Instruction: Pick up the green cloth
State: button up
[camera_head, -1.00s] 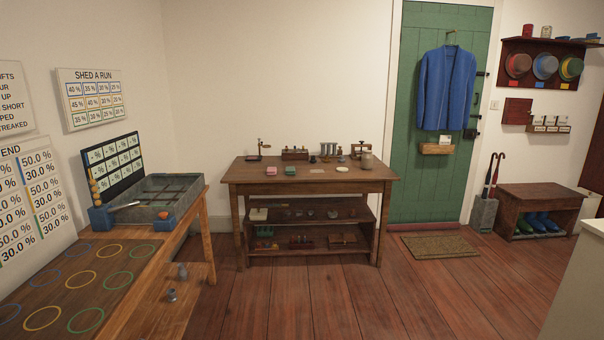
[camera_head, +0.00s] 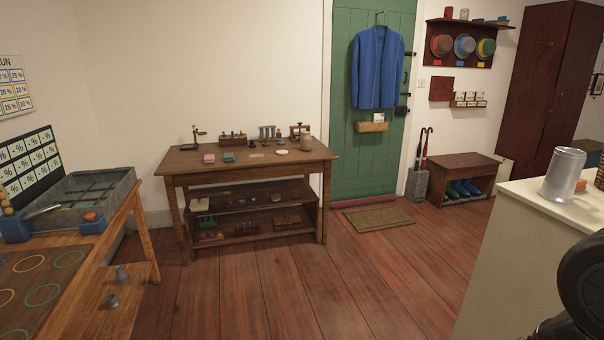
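A small, flat green thing (camera_head: 228,157), which looks like a folded cloth, lies on top of the wooden table (camera_head: 180,168) against the back wall. A similar pink one (camera_head: 209,158) lies just left of it, apart from it. Both are small at this distance, so their material is hard to tell. My gripper is not in view. Only a dark, rounded part of my own arm shows at the lower right edge, far from the table.
A pale counter (camera_head: 508,225) with a metal cup (camera_head: 563,174) stands at the right, close by. A wooden bench with a grey tray (camera_head: 95,205) is at the left. The plank floor (camera_head: 290,290) between them is clear. A doormat (camera_head: 379,217) lies before the green door.

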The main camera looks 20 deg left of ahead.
aim_at(228, 157)
jog(key=i+j+u, duration=0.15)
jog(key=i+u, duration=0.3)
jog(key=i, duration=0.35)
jog(key=i+l+u, duration=0.15)
jog(key=i+u, duration=0.35)
jog(key=i, duration=0.25)
jog(key=i+u, duration=0.15)
jog(key=i, duration=0.35)
jog(key=i+l+u, duration=0.15)
jog(key=i, duration=0.3)
jog(key=i+l+u, duration=0.2)
jog(key=i, duration=0.25)
jog(key=i+l+u, duration=0.15)
jog(key=i, duration=0.35)
jog(key=i+l+u, duration=1.05)
jog(key=l, duration=0.2)
